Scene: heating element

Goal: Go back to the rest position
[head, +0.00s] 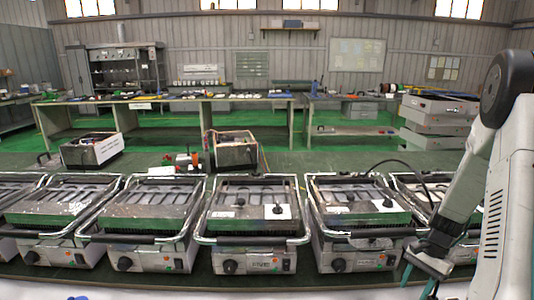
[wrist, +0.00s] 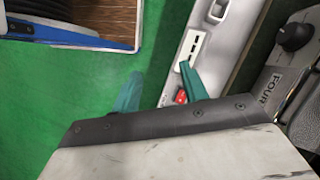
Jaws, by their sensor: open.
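My gripper (head: 416,281) is low at the right of the head view, in front of the rightmost grills, with my arm reaching down from the right edge. Its two teal fingers also show in the wrist view (wrist: 158,83), spread apart with nothing between them. A grill (head: 362,205) stands just left of my gripper in the head view. In the wrist view, a metal panel (wrist: 281,85) marked "FOUR" has a black knob (wrist: 295,35). A pale strip (wrist: 205,45) with a red switch (wrist: 181,96) lies behind one finger.
Several grills, including one at centre (head: 252,210), stand in a row on a green bench. Two opened units (head: 236,152) and (head: 90,150) sit behind them. A blue-edged box (wrist: 70,40) is at upper left in the wrist view. Green surface beside it is bare.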

